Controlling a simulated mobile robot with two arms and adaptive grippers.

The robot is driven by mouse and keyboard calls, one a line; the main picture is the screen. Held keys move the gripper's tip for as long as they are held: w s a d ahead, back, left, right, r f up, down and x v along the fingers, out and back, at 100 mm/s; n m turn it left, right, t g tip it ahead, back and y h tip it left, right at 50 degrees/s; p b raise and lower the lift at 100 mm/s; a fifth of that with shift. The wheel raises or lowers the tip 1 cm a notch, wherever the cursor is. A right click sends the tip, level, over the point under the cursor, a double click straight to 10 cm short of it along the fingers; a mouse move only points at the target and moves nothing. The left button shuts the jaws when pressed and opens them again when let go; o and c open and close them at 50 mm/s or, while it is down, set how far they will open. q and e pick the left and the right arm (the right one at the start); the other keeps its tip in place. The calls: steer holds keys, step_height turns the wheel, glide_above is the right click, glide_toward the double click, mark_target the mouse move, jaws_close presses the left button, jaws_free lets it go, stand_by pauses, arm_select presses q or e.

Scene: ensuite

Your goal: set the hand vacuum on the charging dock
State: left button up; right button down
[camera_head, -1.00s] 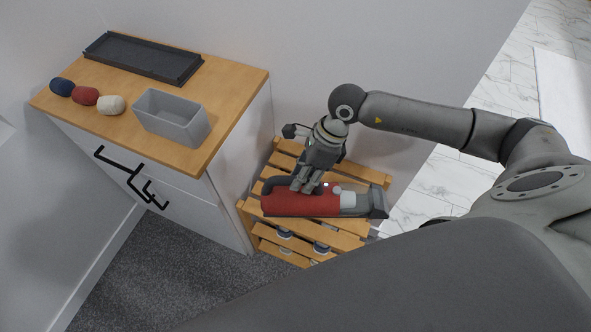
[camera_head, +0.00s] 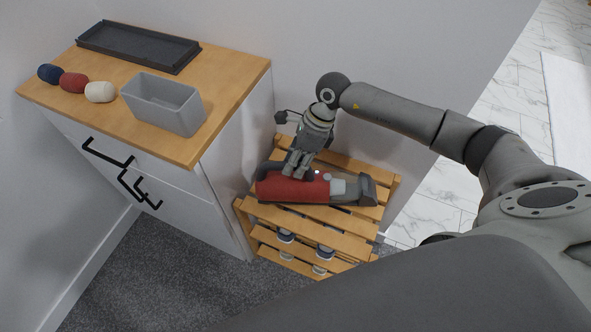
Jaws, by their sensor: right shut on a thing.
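The hand vacuum (camera_head: 293,190) has a red body, a dark handle and a grey nozzle end pointing right. It lies level over the top of a slatted wooden shelf rack (camera_head: 318,218). My right gripper (camera_head: 298,172) is shut on its handle from above. I cannot tell whether the vacuum touches the slats or hangs just above them. I cannot pick out the charging dock; the vacuum and gripper cover part of the rack's top. My left gripper is not in view.
A white cabinet with a wooden top (camera_head: 228,84) stands left of the rack. It carries a grey bin (camera_head: 165,103), a black tray (camera_head: 137,46) and blue, red and cream rolls (camera_head: 73,83). Small round items (camera_head: 325,252) sit on the rack's lower level. A wall stands behind.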

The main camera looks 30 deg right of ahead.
steer(key=shift+f, duration=0.85)
steer(key=shift+r, duration=0.1)
steer(key=c, duration=1.7)
jaws_free()
steer(key=shift+f+b, duration=0.25)
steer(key=shift+b, duration=0.05)
steer(key=o, duration=0.4)
steer(key=shift+s, duration=0.1)
steer(key=shift+r, duration=0.15)
